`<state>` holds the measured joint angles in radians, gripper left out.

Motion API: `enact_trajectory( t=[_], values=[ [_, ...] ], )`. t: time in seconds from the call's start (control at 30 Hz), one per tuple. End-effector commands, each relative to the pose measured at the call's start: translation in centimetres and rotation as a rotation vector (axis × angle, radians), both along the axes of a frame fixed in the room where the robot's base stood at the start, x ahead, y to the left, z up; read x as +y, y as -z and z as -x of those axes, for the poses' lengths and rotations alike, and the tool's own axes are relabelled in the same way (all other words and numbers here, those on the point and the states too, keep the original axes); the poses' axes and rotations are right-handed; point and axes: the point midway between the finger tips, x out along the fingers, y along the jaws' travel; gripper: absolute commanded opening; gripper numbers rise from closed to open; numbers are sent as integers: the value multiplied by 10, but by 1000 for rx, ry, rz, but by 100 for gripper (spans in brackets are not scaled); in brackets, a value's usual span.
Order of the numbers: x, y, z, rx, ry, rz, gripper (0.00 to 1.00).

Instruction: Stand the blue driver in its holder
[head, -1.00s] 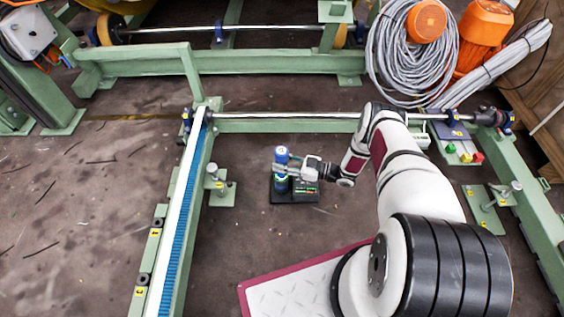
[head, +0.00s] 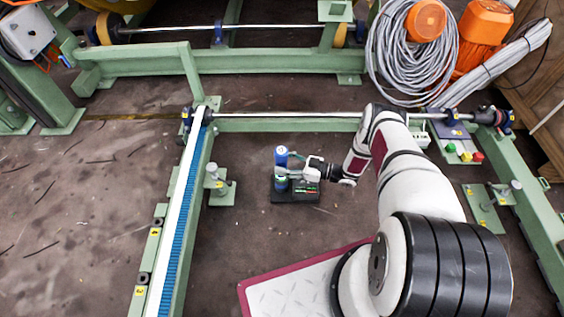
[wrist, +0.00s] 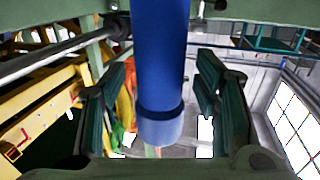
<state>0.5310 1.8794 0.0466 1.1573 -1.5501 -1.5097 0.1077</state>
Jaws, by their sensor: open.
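The blue driver (head: 281,156) stands upright at the left end of the black holder (head: 307,195) on the floor. Its lower part is partly behind my fingers, and I cannot tell how its lower end is seated. My gripper (head: 293,168) is open, at the right of the driver's middle. In the wrist view the driver (wrist: 160,50) has a pale blue end and shows between the two spread fingers of my gripper (wrist: 163,90), with a gap on each side.
A green frame rail with a blue strip (head: 178,225) runs along the left. A green bracket (head: 219,184) stands left of the holder. A steel shaft (head: 290,115) crosses behind. The floor in front of the holder is clear.

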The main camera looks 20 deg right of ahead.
Motion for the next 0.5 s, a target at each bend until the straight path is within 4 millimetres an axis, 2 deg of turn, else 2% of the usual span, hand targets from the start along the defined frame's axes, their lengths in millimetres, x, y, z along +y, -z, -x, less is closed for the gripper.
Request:
enact_trajectory(
  t=[0.3, 0.5],
  values=[
    [-53, -1, 33, -1, 4, 1, 56],
    [-80, -2, 50, -2, 2, -1, 56]
  ],
)
